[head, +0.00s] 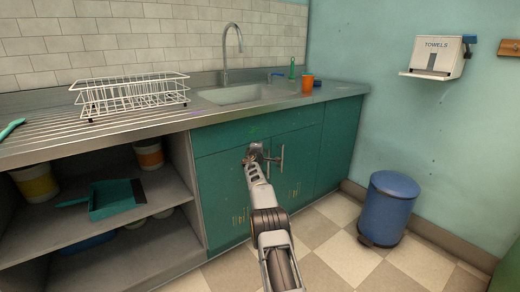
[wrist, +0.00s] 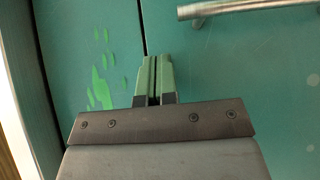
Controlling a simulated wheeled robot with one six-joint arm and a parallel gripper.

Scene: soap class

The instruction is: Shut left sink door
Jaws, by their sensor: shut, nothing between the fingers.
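The left sink door (head: 222,195) is a teal panel under the sink, just right of the open shelves. In the head view it looks flush or nearly flush with the cabinet front; I cannot tell whether a small gap remains. My gripper (head: 256,152) is at its upper right part, hiding some of it. In the wrist view, my gripper (wrist: 153,80) has its two green fingers together, empty, by a dark seam between teal panels. A metal bar handle (wrist: 240,10) lies close beyond the fingertips. In the head view a handle (head: 281,158) shows just right of my gripper.
The right sink door (head: 300,170) is beside it. Open shelves (head: 100,245) with a green dustpan (head: 108,200) are at left. A blue bin (head: 388,208) stands at right on the checkered floor. The counter with the sink (head: 245,94) overhangs above.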

